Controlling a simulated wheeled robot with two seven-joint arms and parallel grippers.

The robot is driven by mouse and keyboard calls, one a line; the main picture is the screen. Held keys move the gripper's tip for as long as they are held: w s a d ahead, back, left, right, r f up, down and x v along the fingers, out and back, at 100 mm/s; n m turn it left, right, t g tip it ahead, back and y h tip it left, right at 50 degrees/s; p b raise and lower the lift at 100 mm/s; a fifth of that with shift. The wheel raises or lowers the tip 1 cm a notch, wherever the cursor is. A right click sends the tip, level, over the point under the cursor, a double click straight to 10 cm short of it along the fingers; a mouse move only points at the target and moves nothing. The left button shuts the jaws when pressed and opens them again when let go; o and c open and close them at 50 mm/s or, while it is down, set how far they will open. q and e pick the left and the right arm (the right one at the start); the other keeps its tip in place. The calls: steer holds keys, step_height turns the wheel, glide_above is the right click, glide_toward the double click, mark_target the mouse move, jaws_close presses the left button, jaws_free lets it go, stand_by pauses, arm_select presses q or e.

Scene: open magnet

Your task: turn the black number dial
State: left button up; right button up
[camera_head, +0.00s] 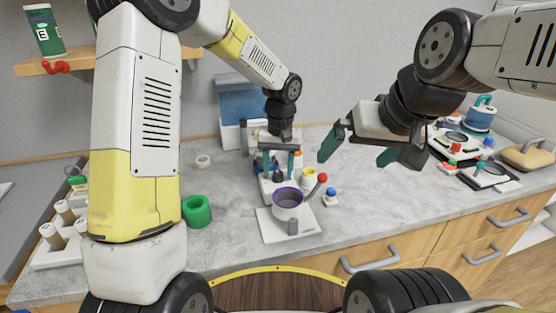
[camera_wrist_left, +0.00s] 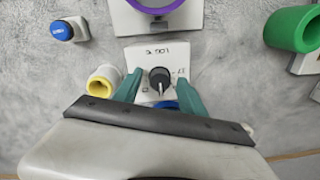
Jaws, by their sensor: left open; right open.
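The black dial (camera_wrist_left: 160,78) sits on a white panel (camera_wrist_left: 140,54) with small printed numbers, in the left wrist view. My left gripper (camera_wrist_left: 160,82) is open, with one teal finger on each side of the dial. I cannot tell whether the fingers touch it. In the head view my left gripper (camera_head: 277,163) points down over the dial (camera_head: 278,177), behind the purple-rimmed cup (camera_head: 288,198). My right gripper (camera_head: 356,150) is open and empty, held above the counter to the right.
A yellow ring (camera_wrist_left: 102,82) and a blue button (camera_wrist_left: 62,31) lie near the panel. A red-tipped lever (camera_head: 322,178) stands beside the cup. A green ring (camera_head: 197,211) is on the left, and a rack (camera_head: 50,256) at far left. The right-front counter is clear.

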arm_select(q)
jaws_close()
steer(key=shift+m, duration=0.3)
steer(key=m, duration=0.4)
steer(key=shift+a+m, duration=0.1)
steer(key=shift+m, duration=0.2)
steer(key=shift+r+m, duration=0.1)
steer(key=shift+m, duration=2.1)
jaws_free()
